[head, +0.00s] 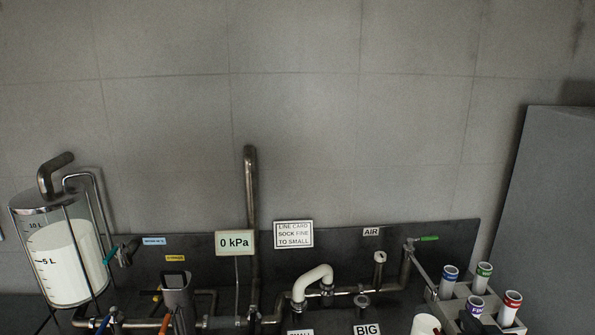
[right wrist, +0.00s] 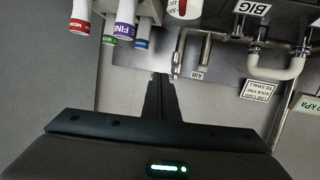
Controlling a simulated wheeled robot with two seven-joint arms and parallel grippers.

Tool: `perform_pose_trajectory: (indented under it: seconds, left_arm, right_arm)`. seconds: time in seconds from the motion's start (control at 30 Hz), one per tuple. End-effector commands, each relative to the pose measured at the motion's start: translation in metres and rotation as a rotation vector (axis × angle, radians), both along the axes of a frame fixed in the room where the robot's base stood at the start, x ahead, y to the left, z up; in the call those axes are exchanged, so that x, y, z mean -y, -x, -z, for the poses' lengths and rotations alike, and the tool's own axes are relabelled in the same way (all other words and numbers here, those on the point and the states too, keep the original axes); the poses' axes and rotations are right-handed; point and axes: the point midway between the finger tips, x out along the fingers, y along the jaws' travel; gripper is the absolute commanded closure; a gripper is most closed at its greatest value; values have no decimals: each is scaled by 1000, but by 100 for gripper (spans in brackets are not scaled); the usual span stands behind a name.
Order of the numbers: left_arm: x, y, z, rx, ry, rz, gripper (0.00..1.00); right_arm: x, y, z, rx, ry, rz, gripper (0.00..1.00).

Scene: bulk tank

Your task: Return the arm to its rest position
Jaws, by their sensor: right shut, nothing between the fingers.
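My right gripper (right wrist: 158,80) shows in the right wrist view. Its dark fingers are together with nothing between them, pointing toward the bench equipment and the wall. It appears apart from the capped tubes. In the head view I cannot clearly make out the right gripper among the dark shapes at the bottom right. My left gripper is in neither view.
A rack (head: 447,308) with several coloured-cap tubes stands at the lower right. A glass tank (head: 72,262) of white liquid stands left. Pipes, a 0 kPa display (head: 235,243) and a card (head: 293,234) line the back panel. The wall above is clear.

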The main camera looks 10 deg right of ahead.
Motion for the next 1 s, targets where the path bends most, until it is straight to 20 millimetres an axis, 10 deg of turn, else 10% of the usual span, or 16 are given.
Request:
perform_pose_trajectory:
  seconds: [0.37, 0.7, 1.0]
  left_arm:
    - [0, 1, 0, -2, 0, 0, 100]
    - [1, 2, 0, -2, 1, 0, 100]
    - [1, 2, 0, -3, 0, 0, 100]
  right_arm:
    - [-66, 61, 79, -234, 2, -60, 100]
    - [-176, 200, 169, -627, -8, -198, 100]
    - [-228, 281, 189, -821, -26, -286, 100]
